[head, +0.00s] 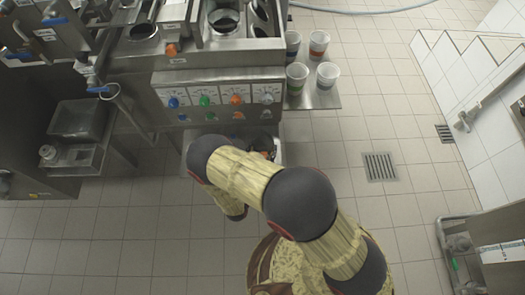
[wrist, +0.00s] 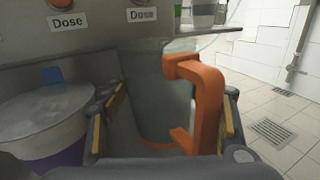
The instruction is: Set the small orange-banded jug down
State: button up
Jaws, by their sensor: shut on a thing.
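The small orange-banded jug (wrist: 155,95) has a grey, see-through body and an orange handle (wrist: 208,105). It stands upright between the two fingers of my gripper (wrist: 170,108) in the wrist view. An orange band shows low on its body. My gripper is shut on the jug, with one finger on each side. In the head view my arm covers most of my gripper and the jug, below the machine's front.
A wide pale container (wrist: 50,125) with a purple band stands close left of my gripper. The filler machine (head: 220,97) has several coloured knobs. Several cups (head: 326,74) stand on a side shelf (head: 322,100). Tiled floor (head: 345,150) is clear to the right.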

jog(key=shift+f, duration=0.3)
jog(key=shift+f, duration=0.15)
jog(key=o, duration=1.2)
jog(key=shift+o, duration=0.2)
jog(key=shift+s+a, duration=0.1)
jog(key=shift+s, duration=0.05)
jog(key=p+v, duration=0.3)
jog(key=v, duration=0.8)
jog(key=shift+s, duration=0.3)
jog(key=shift+a, duration=0.1)
